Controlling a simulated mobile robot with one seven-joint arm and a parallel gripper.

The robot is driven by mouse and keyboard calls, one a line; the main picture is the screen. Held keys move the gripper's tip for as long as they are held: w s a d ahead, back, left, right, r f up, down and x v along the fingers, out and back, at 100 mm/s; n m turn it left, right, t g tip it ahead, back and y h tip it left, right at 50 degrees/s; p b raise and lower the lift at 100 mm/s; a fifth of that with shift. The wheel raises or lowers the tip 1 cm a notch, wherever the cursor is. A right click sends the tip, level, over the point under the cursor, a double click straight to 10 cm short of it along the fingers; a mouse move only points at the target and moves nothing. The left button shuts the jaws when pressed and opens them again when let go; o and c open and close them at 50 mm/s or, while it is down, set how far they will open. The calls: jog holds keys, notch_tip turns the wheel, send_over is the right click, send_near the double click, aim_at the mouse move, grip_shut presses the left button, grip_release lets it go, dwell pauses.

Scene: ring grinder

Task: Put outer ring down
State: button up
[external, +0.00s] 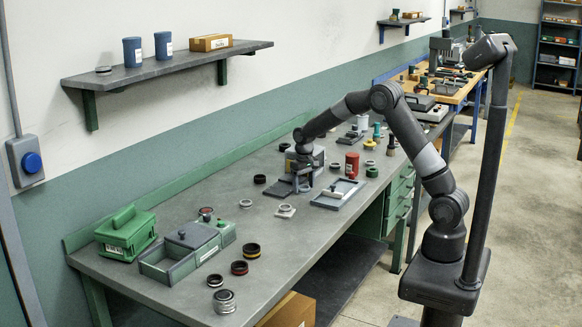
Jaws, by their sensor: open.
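My gripper (302,182) is at the middle of the grey workbench, low over a grey device with a flat plate. It is open; its fingertips are small and partly hidden by my wrist. Several rings lie on the bench. A black ring (260,179) lies left of the gripper, and a light metal ring (285,210) on a small pale base lies in front of it. A metal ring (246,203) lies further left. I cannot tell which one is the outer ring, or whether a ring lies between the fingers.
A grey tray (338,193) and a red cylinder (352,165) stand right of the gripper. A green case (126,234) and a grey-green box (180,252) stand at the left end. Dark rings (251,250) and stacked metal rings (224,301) lie near the front edge.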

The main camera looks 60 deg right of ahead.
aim_at(304, 187)
jog(key=shift+r, duration=0.1)
jog(key=s+a+r+t, duration=0.1)
jog(key=s+r, duration=0.2)
jog(key=r, duration=0.6)
jog(key=s+a+r, duration=0.1)
jog(key=s+r, duration=0.2)
jog(key=r, duration=0.6)
jog(key=s+a+r+n+t, duration=0.1)
jog(key=s+a+r, duration=0.1)
jog(key=s, duration=0.8)
jog(key=s+a+r+n+t, duration=0.1)
jog(key=s+a+r+t, duration=0.1)
jog(key=s, duration=0.9)
jog(key=shift+a+r+n, duration=0.4)
jog(key=shift+a+r, duration=0.2)
jog(key=shift+a, duration=0.2)
jog(key=shift+n+t, duration=0.5)
jog(key=shift+t, duration=0.3)
jog(key=s+f, duration=0.1)
jog(key=s, duration=0.2)
jog(key=s+a+f, duration=0.1)
jog(key=s, duration=0.1)
jog(key=s+f, duration=0.1)
jog(key=s, duration=0.2)
jog(key=shift+s+a, duration=0.2)
jog(key=shift+s, duration=0.1)
jog(key=shift+o, duration=0.4)
jog(key=shift+s+f, duration=0.15)
jog(key=shift+s, duration=0.1)
